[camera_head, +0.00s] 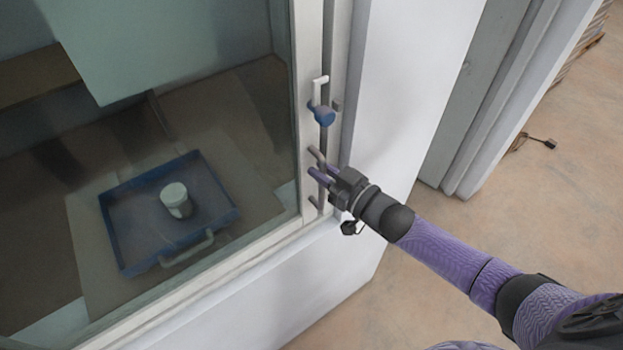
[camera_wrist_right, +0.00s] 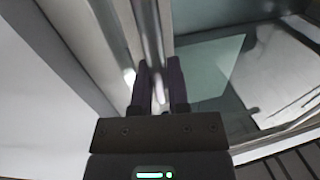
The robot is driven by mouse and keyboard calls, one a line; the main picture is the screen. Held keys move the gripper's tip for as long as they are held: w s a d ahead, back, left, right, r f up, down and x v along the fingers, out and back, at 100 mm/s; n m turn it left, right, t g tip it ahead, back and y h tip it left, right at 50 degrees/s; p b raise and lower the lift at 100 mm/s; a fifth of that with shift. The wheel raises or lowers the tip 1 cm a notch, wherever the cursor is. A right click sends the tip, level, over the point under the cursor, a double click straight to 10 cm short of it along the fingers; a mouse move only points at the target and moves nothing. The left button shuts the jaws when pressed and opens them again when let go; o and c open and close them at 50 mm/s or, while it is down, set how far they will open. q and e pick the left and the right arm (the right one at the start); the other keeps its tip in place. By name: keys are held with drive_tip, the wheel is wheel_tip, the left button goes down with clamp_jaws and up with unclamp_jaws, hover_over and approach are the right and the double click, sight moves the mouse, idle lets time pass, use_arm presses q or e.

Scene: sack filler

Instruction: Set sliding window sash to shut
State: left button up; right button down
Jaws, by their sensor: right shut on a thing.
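The sliding window sash is a large glass pane in a pale frame (camera_head: 308,60), at the left of the head view. Its upright edge stands close beside the white wall's jamb; I cannot tell whether they touch. A slim upright handle (camera_head: 314,203) is on this edge, low down. My right gripper (camera_head: 318,165) reaches it from the right and is shut on the handle, which is partly hidden by the fingers. In the right wrist view my gripper (camera_wrist_right: 160,88) has its two dark fingers on either side of a pale bar (camera_wrist_right: 158,92). My left gripper is out of view.
A white lever with a blue end (camera_head: 322,114) sits on the frame above my gripper. Behind the glass, a blue tray (camera_head: 118,234) holds a white-topped jar (camera_head: 176,199). A white wall (camera_head: 410,90) stands right of the window; the floor (camera_head: 470,225) beyond is mostly clear.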

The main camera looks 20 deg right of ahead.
drive_tip(key=shift+w+d, duration=0.2)
drive_tip(key=shift+d, duration=0.45)
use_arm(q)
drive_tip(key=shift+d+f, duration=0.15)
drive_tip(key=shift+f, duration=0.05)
use_arm(e)
drive_tip(key=shift+d, duration=0.1)
drive_tip(key=c, duration=0.9)
unclamp_jaws()
drive_tip(key=shift+o, duration=1.4)
drive_tip(key=shift+w+d, duration=0.1)
drive_tip(key=shift+d, duration=0.1)
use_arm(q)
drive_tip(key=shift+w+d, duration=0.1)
use_arm(e)
drive_tip(key=shift+a, duration=0.15)
